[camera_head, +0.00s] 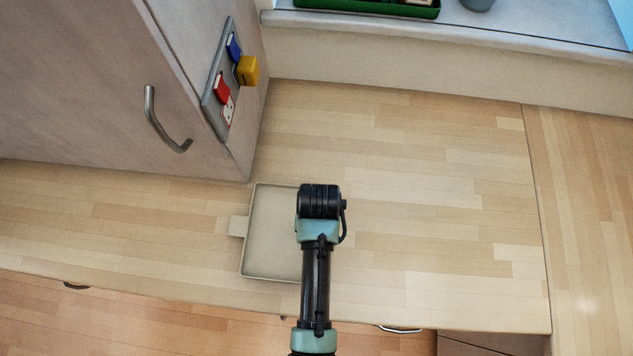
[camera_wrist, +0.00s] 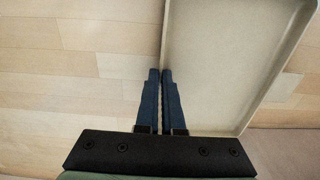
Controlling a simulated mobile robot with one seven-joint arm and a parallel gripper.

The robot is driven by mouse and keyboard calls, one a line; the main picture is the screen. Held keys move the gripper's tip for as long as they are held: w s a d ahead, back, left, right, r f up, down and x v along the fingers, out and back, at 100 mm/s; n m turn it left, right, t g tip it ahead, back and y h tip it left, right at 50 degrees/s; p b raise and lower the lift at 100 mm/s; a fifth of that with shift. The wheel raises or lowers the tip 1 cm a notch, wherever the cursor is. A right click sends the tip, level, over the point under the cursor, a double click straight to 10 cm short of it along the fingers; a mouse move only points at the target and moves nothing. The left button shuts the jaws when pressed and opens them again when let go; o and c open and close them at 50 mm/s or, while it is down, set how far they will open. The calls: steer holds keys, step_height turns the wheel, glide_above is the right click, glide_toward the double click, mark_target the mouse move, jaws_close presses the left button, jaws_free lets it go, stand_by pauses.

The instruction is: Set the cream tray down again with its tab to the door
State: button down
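The cream tray (camera_head: 270,235) is a shallow, square tray with a thin raised rim, at the front of the wooden worktop. Its tab (camera_head: 239,227) points left in the head view, and shows at the right in the wrist view (camera_wrist: 284,88). My gripper (camera_wrist: 161,76) is closed on the tray's rim, on the side opposite the tab. In the head view my arm hides the fingers and the tray's right side. I cannot tell whether the tray touches the worktop or is slightly above it.
A cabinet door (camera_head: 90,80) with a metal handle (camera_head: 160,125) stands at the upper left. A board with coloured clips (camera_head: 222,85) is on the cabinet's side. A green tray (camera_head: 370,6) sits on the sill. The worktop (camera_head: 430,180) right of my arm is clear.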

steer(key=shift+f, duration=0.35)
steer(key=shift+f, duration=0.1)
steer(key=c, duration=1)
jaws_free()
steer(key=shift+c, duration=0.2)
